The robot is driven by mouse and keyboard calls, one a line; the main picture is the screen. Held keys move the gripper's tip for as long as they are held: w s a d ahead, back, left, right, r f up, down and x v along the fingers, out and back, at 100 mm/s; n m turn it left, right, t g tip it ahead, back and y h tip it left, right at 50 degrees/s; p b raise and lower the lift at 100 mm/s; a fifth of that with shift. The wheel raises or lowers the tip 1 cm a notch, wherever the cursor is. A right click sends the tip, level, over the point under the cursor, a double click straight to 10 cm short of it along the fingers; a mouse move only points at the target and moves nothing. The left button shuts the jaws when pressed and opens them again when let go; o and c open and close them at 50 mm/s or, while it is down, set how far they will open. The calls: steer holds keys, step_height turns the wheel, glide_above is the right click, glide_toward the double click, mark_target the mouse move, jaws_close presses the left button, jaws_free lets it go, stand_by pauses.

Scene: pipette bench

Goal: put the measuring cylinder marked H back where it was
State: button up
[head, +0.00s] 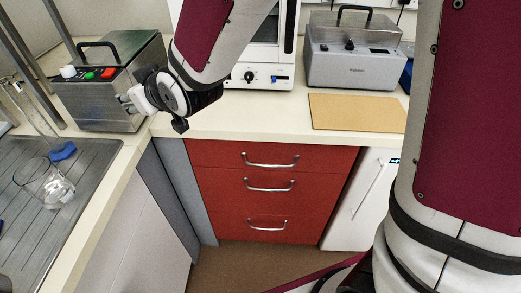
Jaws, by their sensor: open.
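My gripper (127,99) is in the head view at upper left, in front of the metal box with a black handle. It points left, its fingers are small in the picture, and I see nothing held between them. I cannot make out a measuring cylinder marked H or any letter H. A clear glass vessel (46,184) is tilted on the grey draining board at the left; no marking on it is readable.
The metal box (105,95) stands close behind my gripper. The draining board (75,215) also bears a blue item (62,151). A grey lidded device (352,62), a white appliance (262,75) and a tan board (352,113) are on the back counter. Red drawers (270,185) are below.

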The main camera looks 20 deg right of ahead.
steer(key=s+d+r+m+g+h, duration=0.1)
steer(key=s+d+m+g+h, duration=0.15)
steer(key=s+d, duration=0.8)
steer(key=s+d+r+m+g+h, duration=0.25)
steer(key=s+d, duration=0.55)
steer(key=d, duration=0.5)
steer(key=s+d+f+m+g+h, duration=0.1)
steer(key=s+d+m+g, duration=0.1)
steer(key=s, duration=1.1)
steer(key=shift+s+d+f+g, duration=0.2)
steer(key=shift+s+d+g, duration=0.15)
steer(key=shift+d+g, duration=0.4)
steer(key=shift+d+r, duration=0.1)
steer(key=shift+r, duration=0.05)
step_height(320, 180, up, 8)
steer(key=t+p, duration=0.2)
steer(key=p, duration=0.4)
steer(key=shift+f, duration=0.25)
